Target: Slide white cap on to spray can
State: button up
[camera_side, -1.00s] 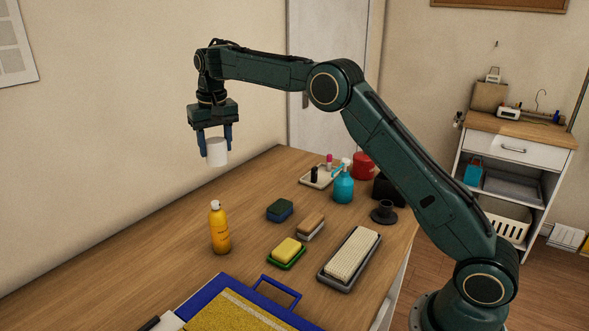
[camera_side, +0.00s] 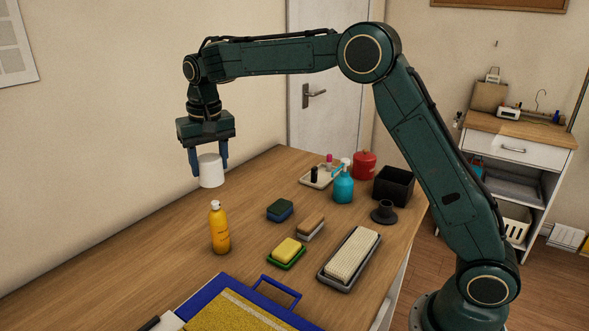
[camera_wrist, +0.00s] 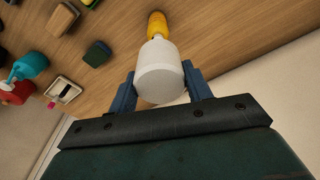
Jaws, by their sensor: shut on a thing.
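My gripper (camera_side: 208,168) is shut on the white cap (camera_side: 211,172), a plain white cylinder held slightly tilted between the blue fingers. The spray can (camera_side: 220,230) is a yellow-orange can with a white nozzle top, standing upright on the table. In the side view the cap hangs above the can with a small gap between them, apart from its top. In the wrist view the cap (camera_wrist: 159,72) fills the space between the fingers, and the yellow can (camera_wrist: 157,24) shows beyond it.
Right of the can are a blue-green sponge (camera_side: 281,210), a brush (camera_side: 311,224), a yellow sponge on a green dish (camera_side: 288,266) and a ribbed pad in a tray (camera_side: 370,240). A teal spray bottle (camera_side: 344,188) stands farther back. A blue-framed board (camera_side: 200,292) lies in front.

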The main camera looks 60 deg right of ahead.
jog(key=shift+f, duration=0.2)
send_over(215, 202)
jog(key=shift+f, duration=2.25)
jog(key=shift+f, duration=1.4)
dwell(4.1)
